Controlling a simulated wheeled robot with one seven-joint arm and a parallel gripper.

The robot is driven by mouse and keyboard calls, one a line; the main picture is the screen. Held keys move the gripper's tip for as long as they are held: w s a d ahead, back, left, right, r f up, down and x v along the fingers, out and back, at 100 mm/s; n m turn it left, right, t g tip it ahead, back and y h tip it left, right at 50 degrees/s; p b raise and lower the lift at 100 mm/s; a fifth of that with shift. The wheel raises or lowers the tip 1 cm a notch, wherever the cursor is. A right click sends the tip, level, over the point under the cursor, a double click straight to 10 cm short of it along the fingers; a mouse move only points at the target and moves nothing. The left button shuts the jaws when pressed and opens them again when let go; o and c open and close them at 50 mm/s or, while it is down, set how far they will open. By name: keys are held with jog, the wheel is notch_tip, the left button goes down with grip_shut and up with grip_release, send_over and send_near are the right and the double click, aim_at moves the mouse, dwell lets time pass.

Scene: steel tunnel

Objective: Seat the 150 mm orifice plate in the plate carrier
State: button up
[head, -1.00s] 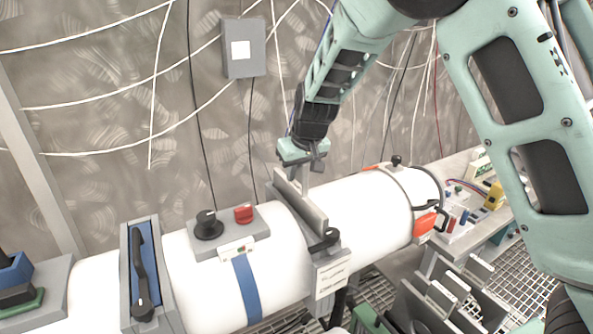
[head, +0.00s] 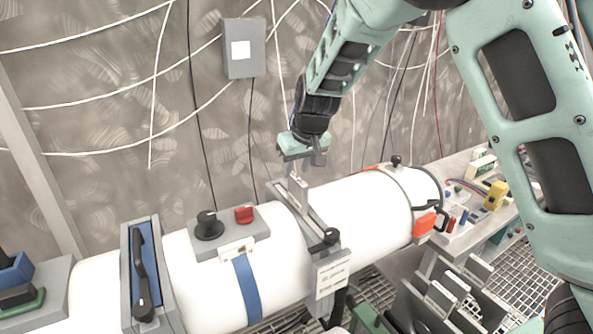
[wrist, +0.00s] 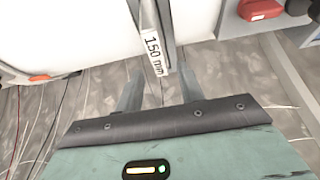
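The plate carrier (head: 326,240) is a grey slotted frame across the white pipe, with a black knob at its near end. The orifice plate's upright tab (head: 298,188) stands up out of the slot; the rest of the plate is hidden inside the carrier. In the wrist view the tab's label (wrist: 155,53) reads 150 mm. My gripper (head: 304,165) is just above the tab.
A grey control box (head: 228,232) with a black knob and red switch sits on the pipe to the left. A rack (head: 455,290) with several plates stands lower right. A bench (head: 470,170) with small items is behind it. Cables hang along the wall.

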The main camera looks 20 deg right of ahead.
jog(key=a+b+v, duration=0.1)
jog(key=b+v, duration=0.1)
jog(key=v, duration=0.9)
jog(key=s+a+f+n+g, duration=0.1)
jog(key=s+a+f, duration=0.1)
jog(key=s, duration=0.3)
jog(key=s+a+f+n+g+y, duration=0.1)
jog(key=s+a+f, duration=0.1)
jog(key=s, duration=0.4)
jog(key=s+a+f+g, duration=0.1)
jog(key=s+a+f, duration=0.15)
jog(key=s, duration=0.25)
jog(key=s+f+n, duration=0.1)
jog(key=s+f, duration=0.1)
jog(key=s, duration=0.7)
jog(key=s+f+n+g+h, duration=0.1)
jog(key=s+f+n, duration=0.1)
jog(key=s, duration=0.7)
jog(key=shift+s+d+f+n, duration=0.2)
jog(key=shift+d+f+n, duration=0.1)
jog(key=shift+f, duration=0.15)
